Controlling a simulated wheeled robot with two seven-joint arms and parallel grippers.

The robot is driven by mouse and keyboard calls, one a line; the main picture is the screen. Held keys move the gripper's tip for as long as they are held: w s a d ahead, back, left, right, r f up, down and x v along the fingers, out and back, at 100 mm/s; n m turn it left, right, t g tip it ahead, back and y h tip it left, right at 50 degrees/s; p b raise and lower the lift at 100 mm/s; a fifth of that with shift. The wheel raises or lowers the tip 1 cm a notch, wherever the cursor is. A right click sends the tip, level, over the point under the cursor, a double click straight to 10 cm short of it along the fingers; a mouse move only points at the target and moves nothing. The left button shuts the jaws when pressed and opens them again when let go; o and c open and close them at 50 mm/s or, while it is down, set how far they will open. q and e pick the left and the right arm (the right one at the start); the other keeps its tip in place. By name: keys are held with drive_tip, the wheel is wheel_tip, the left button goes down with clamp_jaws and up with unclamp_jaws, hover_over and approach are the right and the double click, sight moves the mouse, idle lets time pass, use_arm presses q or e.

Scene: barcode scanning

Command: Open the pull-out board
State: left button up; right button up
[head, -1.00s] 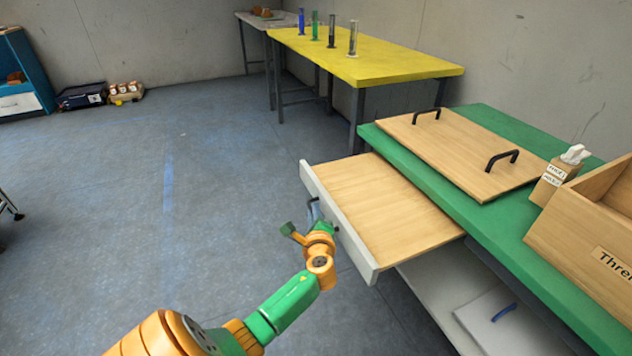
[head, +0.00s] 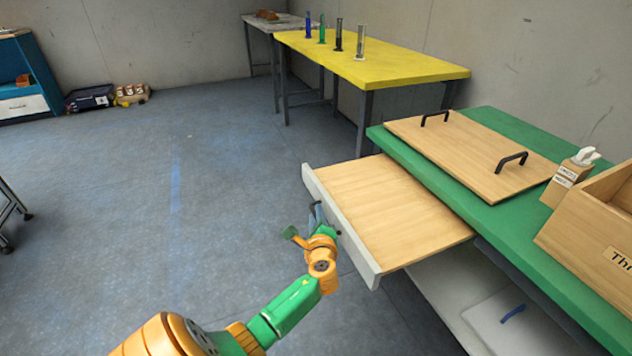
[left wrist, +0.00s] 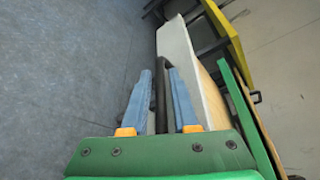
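The pull-out board (head: 400,205), a wood-topped panel with a white front (head: 340,228), sticks far out from under the green table top (head: 470,178). Its dark handle (head: 318,212) is on the white front. My left gripper (head: 316,216) is at this handle. The white front also shows there (left wrist: 180,70). My right gripper is not in view.
On the green table lie a wooden panel with two black handles (head: 470,150), a tissue box (head: 567,180) and a wooden box (head: 590,235). A yellow table (head: 400,65) with several cylinders stands behind.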

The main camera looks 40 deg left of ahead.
use_arm(q)
drive_tip(key=shift+s+d+r, duration=0.1)
drive_tip(key=shift+s+d, duration=0.1)
drive_tip(key=shift+d, duration=0.05)
drive_tip(key=p+v, duration=0.2)
drive_tip(key=v, duration=0.4)
drive_tip(key=shift+d, duration=0.2)
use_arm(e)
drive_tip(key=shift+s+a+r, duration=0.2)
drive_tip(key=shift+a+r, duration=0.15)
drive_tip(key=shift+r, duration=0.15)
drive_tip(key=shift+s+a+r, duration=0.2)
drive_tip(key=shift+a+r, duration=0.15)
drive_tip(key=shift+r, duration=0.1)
use_arm(q)
drive_tip(key=shift+s, duration=0.15)
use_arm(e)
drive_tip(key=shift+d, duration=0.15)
